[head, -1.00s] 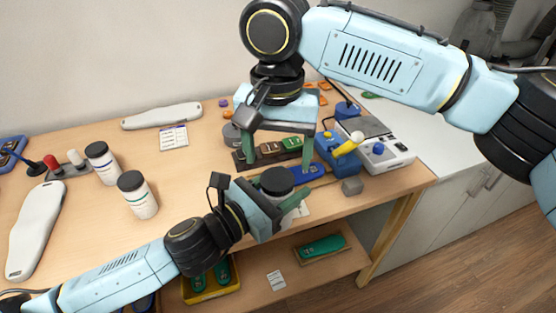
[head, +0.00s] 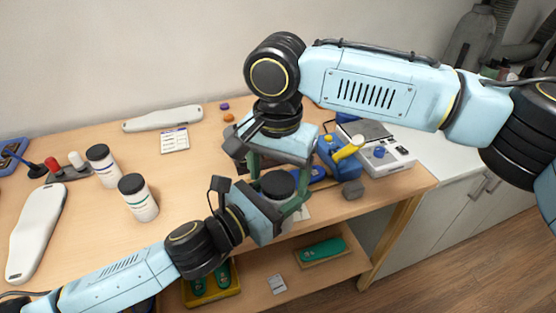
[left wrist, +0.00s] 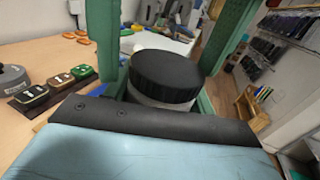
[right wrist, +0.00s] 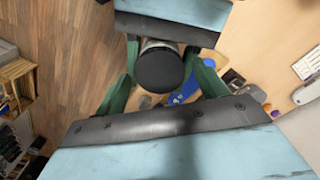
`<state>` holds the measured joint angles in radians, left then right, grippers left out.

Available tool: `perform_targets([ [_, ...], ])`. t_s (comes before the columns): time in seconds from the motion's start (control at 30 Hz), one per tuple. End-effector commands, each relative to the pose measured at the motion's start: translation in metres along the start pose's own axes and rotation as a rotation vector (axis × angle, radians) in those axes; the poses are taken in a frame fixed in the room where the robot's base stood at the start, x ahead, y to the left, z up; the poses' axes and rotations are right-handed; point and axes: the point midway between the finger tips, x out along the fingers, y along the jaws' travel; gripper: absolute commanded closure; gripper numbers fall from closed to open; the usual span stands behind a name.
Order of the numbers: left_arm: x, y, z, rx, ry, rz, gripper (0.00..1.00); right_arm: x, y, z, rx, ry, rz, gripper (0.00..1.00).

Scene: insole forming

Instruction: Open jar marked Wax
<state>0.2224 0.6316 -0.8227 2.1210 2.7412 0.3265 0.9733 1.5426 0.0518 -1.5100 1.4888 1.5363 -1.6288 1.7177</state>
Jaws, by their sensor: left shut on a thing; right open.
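A white jar with a ribbed black lid (head: 278,184) is held upright in my left gripper (head: 284,206), near the table's front edge. Its label is hidden, so I cannot read which jar it is. The lid also shows close up in the left wrist view (left wrist: 166,78). My right gripper (head: 280,180) hangs above the jar, pointing down. Its green fingers are open on either side of the lid, and in the right wrist view the lid (right wrist: 159,70) lies between them, with gaps at both sides.
A blue and yellow device (head: 338,150) and a grey block (head: 352,189) are to the right. A lower shelf holds a yellow tray (head: 212,292).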

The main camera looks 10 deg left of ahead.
Motion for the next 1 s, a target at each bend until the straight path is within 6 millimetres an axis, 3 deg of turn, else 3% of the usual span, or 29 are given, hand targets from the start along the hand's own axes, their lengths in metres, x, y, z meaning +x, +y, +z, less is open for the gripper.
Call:
perform_targets([
  [0.27,0.0001,0.0,0.0012,0.001,-0.002,-0.001,1.0,0.0015,0.0001,0.0,0.0,0.0,0.0,0.3],
  [0.6,0.0001,0.0,0.0012,0.001,-0.002,-0.001,1.0,0.0013,0.0002,0.0,0.0,0.0,0.0,0.73],
  [0.73,0.0001,0.0,0.0012,0.0,-0.002,-0.001,1.0,0.0015,0.0001,0.0002,-0.029,-0.001,0.001,0.73],
  [1.0,0.0001,0.0,0.0011,0.001,-0.002,0.0,1.0,0.0014,0.0003,0.0002,-0.272,-0.002,0.001,0.73],
])
